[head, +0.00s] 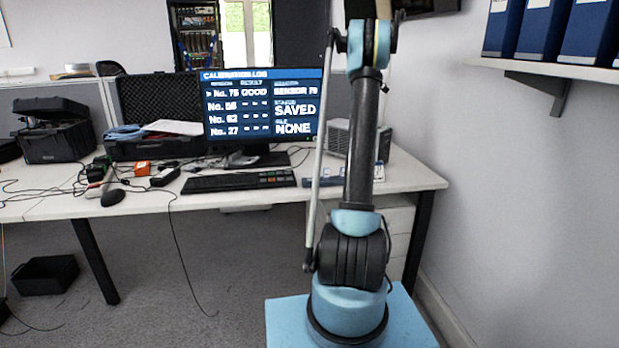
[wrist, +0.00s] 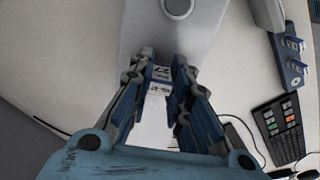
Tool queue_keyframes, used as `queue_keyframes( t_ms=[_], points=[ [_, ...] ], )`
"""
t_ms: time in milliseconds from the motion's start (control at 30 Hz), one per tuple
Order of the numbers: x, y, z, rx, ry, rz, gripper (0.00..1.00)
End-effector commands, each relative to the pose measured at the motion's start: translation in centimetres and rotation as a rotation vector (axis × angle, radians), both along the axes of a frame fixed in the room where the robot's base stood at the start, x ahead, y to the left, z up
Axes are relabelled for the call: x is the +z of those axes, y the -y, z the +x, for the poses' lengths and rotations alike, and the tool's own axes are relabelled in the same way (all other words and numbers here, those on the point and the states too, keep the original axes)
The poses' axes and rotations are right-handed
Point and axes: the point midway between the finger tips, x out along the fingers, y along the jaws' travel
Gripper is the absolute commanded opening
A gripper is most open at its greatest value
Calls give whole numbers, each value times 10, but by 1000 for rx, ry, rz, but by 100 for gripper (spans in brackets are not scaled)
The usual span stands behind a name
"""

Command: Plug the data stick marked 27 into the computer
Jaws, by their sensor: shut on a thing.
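In the wrist view my gripper (wrist: 160,80) is shut on a small white-labelled data stick (wrist: 158,98). Dark marks show on its label, but I cannot read the number surely. The stick lies between the two blue fingers, which hide its sides. The grey computer (wrist: 165,25) is just ahead of the fingertips; I cannot tell whether the stick touches it. In the head view the computer (head: 349,140) stands on the desk, partly behind my arm. My gripper does not show there. The monitor (head: 262,105) lists No. 75 as GOOD, dashes for No. 56, 62 and 27, SAVED, and NONE.
A blue rack (wrist: 289,62) with other sticks stands to the right in the wrist view. The keyboard (head: 240,181) lies before the monitor. A shelf (head: 550,68) juts out upper right.

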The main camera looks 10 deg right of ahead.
Motion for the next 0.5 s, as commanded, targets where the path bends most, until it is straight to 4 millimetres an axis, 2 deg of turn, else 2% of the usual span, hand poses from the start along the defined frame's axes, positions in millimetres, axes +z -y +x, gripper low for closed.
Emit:
queue_keyframes(
  t_ms=[167, 200, 300, 500],
  points=[
    [-1, 0, 0, 0, -1, 1, 0],
    [-1, 0, 0, 0, -1, 1, 22],
    [-1, 0, 0, 0, -1, 1, 41],
    [0, 0, 0, 0, 0, 0, 41]
  ],
)
